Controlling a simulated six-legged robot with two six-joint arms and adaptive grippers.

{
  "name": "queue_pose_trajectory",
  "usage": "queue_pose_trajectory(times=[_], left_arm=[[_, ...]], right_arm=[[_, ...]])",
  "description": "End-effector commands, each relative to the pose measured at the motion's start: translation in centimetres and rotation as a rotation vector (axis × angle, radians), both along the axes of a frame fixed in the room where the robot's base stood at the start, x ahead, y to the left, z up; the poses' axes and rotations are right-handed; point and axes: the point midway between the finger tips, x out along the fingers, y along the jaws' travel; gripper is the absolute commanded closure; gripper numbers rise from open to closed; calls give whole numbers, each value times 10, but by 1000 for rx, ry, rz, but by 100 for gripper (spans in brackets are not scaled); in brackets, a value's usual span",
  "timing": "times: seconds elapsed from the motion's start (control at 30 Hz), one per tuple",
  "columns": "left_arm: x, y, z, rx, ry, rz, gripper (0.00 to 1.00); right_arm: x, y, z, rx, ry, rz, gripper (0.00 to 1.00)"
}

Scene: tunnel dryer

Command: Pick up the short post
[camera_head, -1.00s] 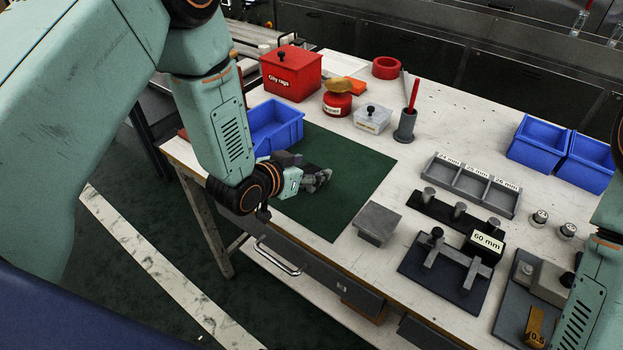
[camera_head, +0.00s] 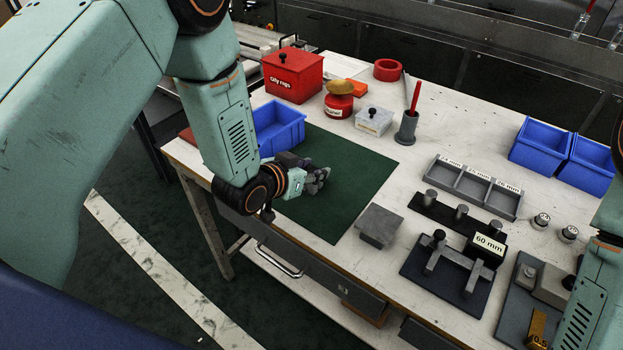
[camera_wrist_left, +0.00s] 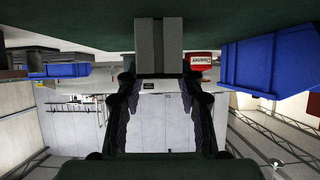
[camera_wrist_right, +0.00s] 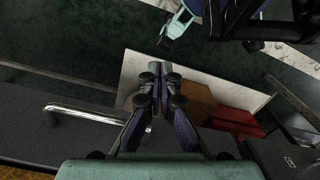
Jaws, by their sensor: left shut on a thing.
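My left gripper (camera_head: 316,181) is low over the green mat, beside the blue bin. In the left wrist view, a grey, straight-sided post (camera_wrist_left: 159,47) stands between the fingertips of my left gripper (camera_wrist_left: 159,83), against the green surface at the top of that picture. The gripper is shut on it.
The green mat (camera_head: 345,200) is clear right of the gripper. A blue bin (camera_head: 278,130) stands close behind it. A grey block (camera_head: 378,225) sits at the mat's right edge. A black strip with grey pegs (camera_head: 461,213) and a 60 mm fixture (camera_head: 455,270) stand further right.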

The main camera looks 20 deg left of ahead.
Motion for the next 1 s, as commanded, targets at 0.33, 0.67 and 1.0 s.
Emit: queue_pose_trajectory(times=[0.33, 0.67, 1.0], left_arm=[[0, 0, 5, 0, -1, -1, 100], [1, 0, 66, 0, -3, 0, 100], [4, 4, 106, -1, -4, 11, 100]], right_arm=[[0, 0, 1, 0, 0, 0, 100], [0, 0, 15, 0, 0, 0, 100], [0, 0, 19, 0, 0, 0, 100]])
